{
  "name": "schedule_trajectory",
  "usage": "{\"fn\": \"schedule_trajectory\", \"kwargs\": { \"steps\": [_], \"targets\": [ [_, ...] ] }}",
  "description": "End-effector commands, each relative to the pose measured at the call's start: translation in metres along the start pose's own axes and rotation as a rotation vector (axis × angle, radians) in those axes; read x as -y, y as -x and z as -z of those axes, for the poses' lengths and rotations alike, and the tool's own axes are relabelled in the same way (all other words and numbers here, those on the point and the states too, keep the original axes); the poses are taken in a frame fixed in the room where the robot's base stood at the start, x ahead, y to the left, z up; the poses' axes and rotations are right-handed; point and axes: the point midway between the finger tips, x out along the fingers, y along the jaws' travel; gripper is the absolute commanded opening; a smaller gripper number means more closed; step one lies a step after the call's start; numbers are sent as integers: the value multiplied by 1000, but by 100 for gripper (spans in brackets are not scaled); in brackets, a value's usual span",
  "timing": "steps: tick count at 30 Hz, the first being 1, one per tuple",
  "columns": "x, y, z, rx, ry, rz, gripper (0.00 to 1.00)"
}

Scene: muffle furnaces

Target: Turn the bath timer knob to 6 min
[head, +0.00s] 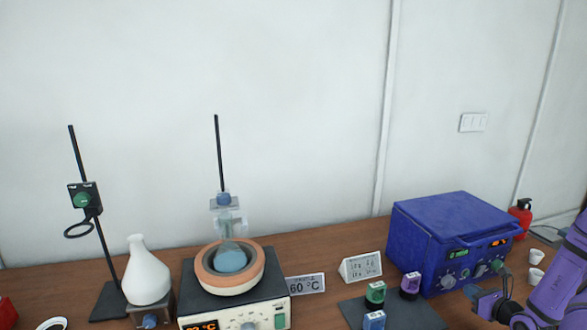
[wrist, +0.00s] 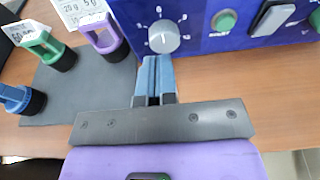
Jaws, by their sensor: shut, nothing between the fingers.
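A blue bath unit (head: 425,230) stands on the bench at the right of the head view, with displays, knobs and buttons on its front. In the wrist view a grey round knob (wrist: 164,36) sits on its blue front panel (wrist: 195,40), ringed by small white dial marks. The marks are too small to read, and I cannot tell the setting. My gripper (wrist: 153,62) is shut and empty, its blue fingertips just below the knob in the picture. I cannot tell whether they touch it. In the head view my gripper (head: 470,291) is near the unit's lower front.
A green button (wrist: 223,20) and a switch (wrist: 271,18) are right of the knob. A heating bath (head: 230,268) stands further left.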

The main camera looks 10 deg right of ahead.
Motion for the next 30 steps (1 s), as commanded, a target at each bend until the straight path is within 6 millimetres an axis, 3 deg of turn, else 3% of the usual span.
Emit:
{"fn": "schedule_trajectory", "kwargs": {
  "steps": [16, 30],
  "targets": [
    [-1, -55, -15, 1, 2, -3, 0],
    [-1, -65, -19, 7, 4, -5, 0]
  ]
}}
